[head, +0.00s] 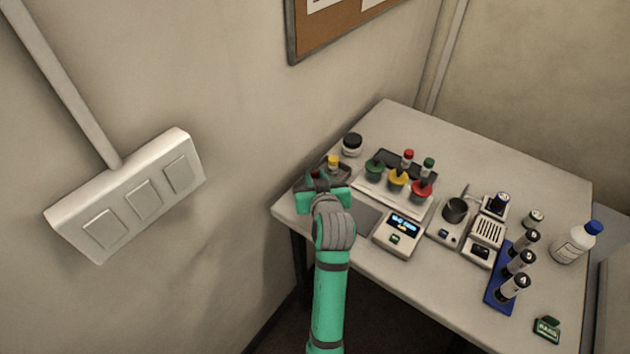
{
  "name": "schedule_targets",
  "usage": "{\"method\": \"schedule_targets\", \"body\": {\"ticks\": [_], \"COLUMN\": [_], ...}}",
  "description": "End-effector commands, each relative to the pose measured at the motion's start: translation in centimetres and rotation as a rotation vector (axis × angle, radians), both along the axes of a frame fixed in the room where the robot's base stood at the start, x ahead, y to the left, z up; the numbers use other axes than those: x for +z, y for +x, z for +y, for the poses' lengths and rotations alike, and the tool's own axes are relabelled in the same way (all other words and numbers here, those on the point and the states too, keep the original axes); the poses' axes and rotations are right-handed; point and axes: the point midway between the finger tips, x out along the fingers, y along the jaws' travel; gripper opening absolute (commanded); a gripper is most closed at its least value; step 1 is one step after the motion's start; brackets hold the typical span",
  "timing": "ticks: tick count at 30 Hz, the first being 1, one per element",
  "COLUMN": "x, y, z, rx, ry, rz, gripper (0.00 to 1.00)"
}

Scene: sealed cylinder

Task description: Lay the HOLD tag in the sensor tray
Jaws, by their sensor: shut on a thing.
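My gripper (318,183) is at the left end of the table, over a small dark tray (303,186). It is shut on a small dark red thing (310,180), which looks like the HOLD tag; its lettering cannot be read. My wrist and fingers hide most of it, and I cannot tell if it touches the tray. A yellow-capped vial (333,161) stands at the tray's back. I cannot tell for sure that this is the sensor tray; another dark tray (392,157) lies behind the coloured funnel-like pieces.
Close to my gripper are a dark-lidded jar (352,144) and the green piece (375,168). A scale (400,234), a device with a dark cup (455,210), a blue rack (499,287) with black vials and a white bottle (577,243) stand rightward. The back right tabletop is clear.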

Motion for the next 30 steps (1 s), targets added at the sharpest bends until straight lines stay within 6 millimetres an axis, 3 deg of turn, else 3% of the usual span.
{"method": "schedule_targets", "body": {"ticks": [6,19,20,30], "x": [-2.8,-3.4,-3.3,-3.0], "y": [0.0,0.0,0.0,-0.1], "z": [-0.3,-0.4,-0.4,-0.3], "rx": [-0.003,-0.005,-0.005,-0.003], "ry": [-0.001,0.0,0.0,0.0], "rz": [0.002,0.001,0.001,0.0], "gripper": [0.0,0.0,0.28,0.29]}}
